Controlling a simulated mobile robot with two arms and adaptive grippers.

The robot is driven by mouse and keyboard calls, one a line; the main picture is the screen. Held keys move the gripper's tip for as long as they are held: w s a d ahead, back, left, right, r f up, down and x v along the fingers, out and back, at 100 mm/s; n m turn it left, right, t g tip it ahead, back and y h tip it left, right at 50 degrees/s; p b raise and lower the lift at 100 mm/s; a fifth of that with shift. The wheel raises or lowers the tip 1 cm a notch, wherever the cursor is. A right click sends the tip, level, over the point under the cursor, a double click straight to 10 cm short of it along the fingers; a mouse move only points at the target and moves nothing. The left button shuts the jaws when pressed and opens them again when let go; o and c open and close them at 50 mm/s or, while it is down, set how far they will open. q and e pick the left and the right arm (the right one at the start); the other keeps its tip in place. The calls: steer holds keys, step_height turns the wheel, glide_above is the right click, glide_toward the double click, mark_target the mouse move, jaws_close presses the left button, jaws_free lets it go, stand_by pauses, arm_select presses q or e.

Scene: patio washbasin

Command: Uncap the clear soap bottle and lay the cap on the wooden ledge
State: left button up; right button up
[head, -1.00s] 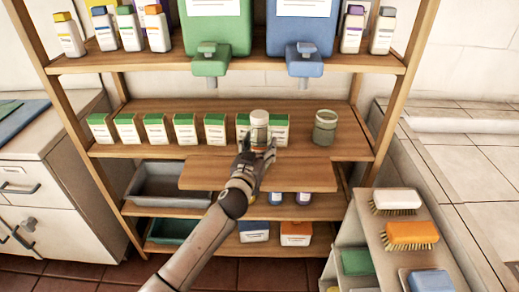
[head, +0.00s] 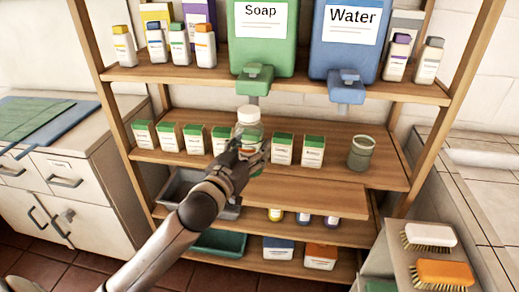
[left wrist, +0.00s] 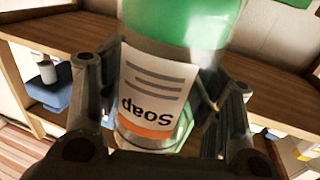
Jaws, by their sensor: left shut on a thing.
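The clear soap bottle (head: 246,130) with its white cap (head: 249,114) on is upright in my left gripper (head: 249,155), in front of the row of small boxes. The gripper is shut around the bottle's lower part. In the left wrist view the bottle's label (left wrist: 155,95), reading "Soap" upside down with an orange band, shows between the two fingers; the cap cannot be made out there. The bottle appears held above the shelf. The wooden ledge (head: 305,196) juts out below and to the right of the gripper, and its visible top is bare. My right gripper is not in view.
Green-topped boxes (head: 283,149) line the shelf behind the bottle. A greenish jar (head: 362,153) stands to the right. The green soap dispenser (head: 262,50) and blue water dispenser (head: 345,45) hang close above. Brushes (head: 430,235) lie at lower right.

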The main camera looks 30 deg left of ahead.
arm_select(q)
steer(key=o, duration=0.5)
steer(key=shift+c, duration=0.2)
steer(key=c, duration=0.8)
steer(key=shift+s, duration=0.1)
steer(key=s+d+f, duration=0.1)
steer(key=s+d, duration=0.2)
steer(key=s, duration=0.1)
steer(key=s+d+f+p, duration=0.1)
steer(key=s+d, duration=0.2)
steer(key=s, duration=0.1)
steer(key=s+d+f+p, duration=0.1)
steer(key=s+d+f, duration=0.1)
steer(key=s+d, duration=0.1)
steer(key=shift+s+d+f, duration=0.1)
steer(key=shift+s+d, duration=0.15)
steer(key=shift+s, duration=0.2)
steer(key=shift+d+h, duration=0.15)
steer(key=shift+h, duration=0.25)
